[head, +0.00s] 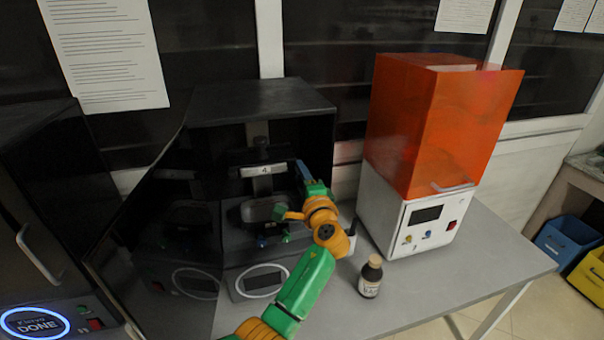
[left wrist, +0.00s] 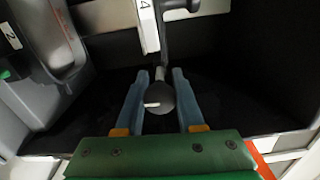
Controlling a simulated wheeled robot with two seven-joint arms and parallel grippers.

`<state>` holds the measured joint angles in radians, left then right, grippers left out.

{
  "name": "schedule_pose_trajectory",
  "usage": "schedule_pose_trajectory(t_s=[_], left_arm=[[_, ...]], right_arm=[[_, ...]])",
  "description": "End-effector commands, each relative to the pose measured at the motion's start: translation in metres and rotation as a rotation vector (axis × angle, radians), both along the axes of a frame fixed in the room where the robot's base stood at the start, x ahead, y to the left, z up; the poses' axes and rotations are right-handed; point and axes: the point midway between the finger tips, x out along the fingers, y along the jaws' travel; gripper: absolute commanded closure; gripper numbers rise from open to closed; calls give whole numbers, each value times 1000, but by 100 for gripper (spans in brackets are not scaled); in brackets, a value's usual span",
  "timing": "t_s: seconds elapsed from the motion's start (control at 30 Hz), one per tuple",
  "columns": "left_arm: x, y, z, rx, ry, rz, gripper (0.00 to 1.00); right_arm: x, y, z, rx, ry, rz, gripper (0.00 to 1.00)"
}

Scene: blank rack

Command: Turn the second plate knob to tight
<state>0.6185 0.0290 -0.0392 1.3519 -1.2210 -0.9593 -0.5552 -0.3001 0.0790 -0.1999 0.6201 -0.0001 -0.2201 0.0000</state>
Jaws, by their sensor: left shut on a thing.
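A dark printer (head: 262,103) stands open in the middle of the head view, with a plate arm labelled 4 (head: 263,170) inside. In the left wrist view, a round grey knob (left wrist: 160,97) with a short white mark sits at the end of a stem, near the label 4 (left wrist: 146,10). The white mark lies nearly level in that view. My left gripper (left wrist: 160,88) has its blue fingers on either side of this knob and is shut on it. In the head view my left gripper (head: 303,169) reaches inside the printer, and the knob is hidden. My right gripper is not in view.
A label 2 (left wrist: 12,36) shows at the left of the wrist view. A brown bottle (head: 371,277) stands on the grey table (head: 440,280) right of my arm. An orange-hooded machine (head: 440,125) is at right, and a printer reading DONE (head: 36,325) at left.

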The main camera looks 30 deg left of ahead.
Motion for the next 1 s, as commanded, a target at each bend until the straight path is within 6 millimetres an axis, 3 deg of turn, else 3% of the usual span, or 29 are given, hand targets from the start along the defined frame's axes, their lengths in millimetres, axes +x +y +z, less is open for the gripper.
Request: schedule_pose_trajectory(t_s=[0.33,0.37,0.47,0.77,1.0], left_arm=[[0,1,1,4,0,2,100],[0,1,1,4,-1,2,60],[0,1,1,3,0,2,35],[-1,-1,0,1,0,0,35],[-30,-35,-5,-3,-2,-2,35]], right_arm=[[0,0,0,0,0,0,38],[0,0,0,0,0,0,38],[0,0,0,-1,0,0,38],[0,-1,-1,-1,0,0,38],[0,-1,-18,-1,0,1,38]])
